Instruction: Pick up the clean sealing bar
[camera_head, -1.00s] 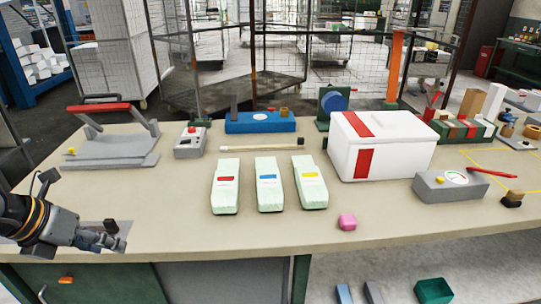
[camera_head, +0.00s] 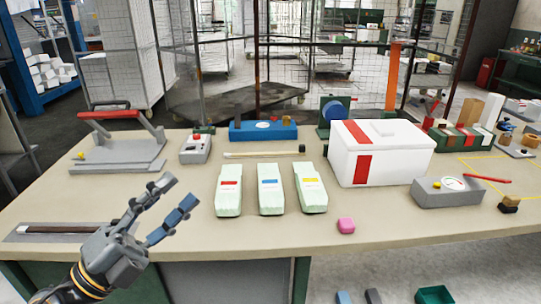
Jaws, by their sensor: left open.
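A long pale thin bar (camera_head: 262,154) with a dark end lies flat on the workbench (camera_head: 270,235), behind three pale packs. A dark brown bar (camera_head: 60,229) lies on a grey plate (camera_head: 28,236) at the front left. I cannot tell for certain which of the two is the clean sealing bar. My left gripper (camera_head: 177,193) is open and empty, fingers spread, above the front left of the bench. It is right of the dark bar and in front of and left of the pale bar, apart from both. My right gripper is out of view.
The packs (camera_head: 271,190) stand mid-bench. A grey press with a red handle (camera_head: 118,140) and a grey control box (camera_head: 195,148) stand back left. A white box with a red stripe (camera_head: 380,150) and a gauge unit (camera_head: 448,191) are at right.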

